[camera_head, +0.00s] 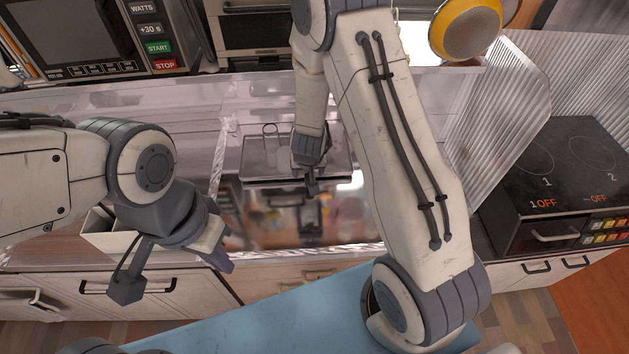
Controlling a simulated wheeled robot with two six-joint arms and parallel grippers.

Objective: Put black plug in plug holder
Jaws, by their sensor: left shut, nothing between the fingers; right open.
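I cannot pick out the black plug or the plug holder with certainty in the head view. My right gripper (311,182) is open, pointing down over a clear, dark-edged tray (262,160) at the back of the counter. Its wrist hides part of the tray, and I cannot tell whether it touches it. My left gripper (222,258) is shut and empty near the front edge of the counter, at the left. A pale open box (97,222) shows partly behind my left wrist.
A microwave (90,35) stands at the back left and a dark cooktop (560,165) at the right. A ribbed clear panel (500,110) stands beside the cooktop. Cabinet drawers (190,290) run below the counter. The shiny counter (290,225) between the grippers looks mostly clear.

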